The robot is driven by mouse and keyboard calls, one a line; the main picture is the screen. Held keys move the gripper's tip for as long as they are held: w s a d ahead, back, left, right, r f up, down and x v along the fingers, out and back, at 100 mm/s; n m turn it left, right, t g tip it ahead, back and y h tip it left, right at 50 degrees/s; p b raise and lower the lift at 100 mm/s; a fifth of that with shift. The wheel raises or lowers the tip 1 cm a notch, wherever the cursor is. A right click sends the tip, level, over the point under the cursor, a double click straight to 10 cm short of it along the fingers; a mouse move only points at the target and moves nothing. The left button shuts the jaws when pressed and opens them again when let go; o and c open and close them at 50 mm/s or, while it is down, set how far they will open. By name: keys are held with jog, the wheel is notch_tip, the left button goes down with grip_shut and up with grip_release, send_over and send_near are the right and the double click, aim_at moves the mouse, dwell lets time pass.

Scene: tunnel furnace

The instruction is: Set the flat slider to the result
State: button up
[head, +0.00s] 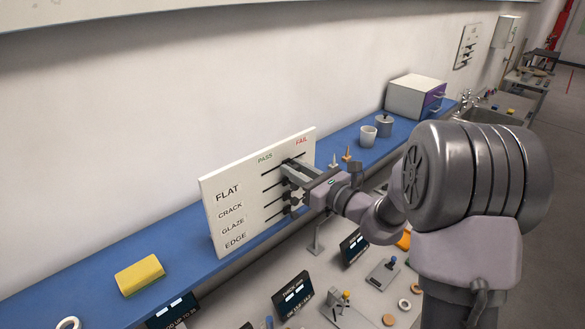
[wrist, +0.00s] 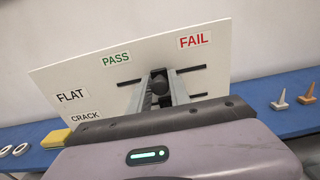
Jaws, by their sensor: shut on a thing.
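The white result board (head: 236,226) leans upright on the blue shelf, with rows marked FLAT, CRACK, GLAZE and EDGE. PASS and FAIL columns are printed at its top; in the wrist view the board (wrist: 90,85) shows the green PASS label (wrist: 116,58) left and the red FAIL label (wrist: 194,40) right. My gripper (head: 285,172) reaches the top, FLAT row. In the wrist view its two fingers (wrist: 160,86) are closed around the dark flat slider knob (wrist: 159,75). The knob stands near the middle of its slot, between PASS and FAIL. My fingers partly hide it.
Lower slider knobs (head: 291,199) sit just under my gripper. A yellow sponge-like block (head: 140,275) lies left of the board on the blue shelf (head: 75,285). A white cup (head: 368,136), a lidded pot (head: 385,125) and a white box (head: 412,98) stand to the right.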

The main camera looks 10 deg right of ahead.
jog(key=shift+a, duration=0.1)
dwell(0.3)
jog(key=shift+s+a+b, duration=0.25)
jog(key=shift+s+a, duration=0.3)
jog(key=shift+a, duration=0.25)
jog(key=shift+s+a+b, duration=0.25)
jog(key=shift+s+a, duration=0.3)
jog(key=shift+a, duration=0.25)
jog(key=shift+s+a+b, duration=0.25)
jog(key=shift+s+a, duration=0.3)
jog(key=shift+a, duration=0.25)
jog(key=o, duration=1.8)
jog(key=shift+d, duration=0.1)
jog(key=b, duration=0.2)
send_near(267, 172)
jog(key=shift+s+d, duration=0.25)
jog(key=shift+s, duration=0.15)
jog(key=shift+f, duration=0.1)
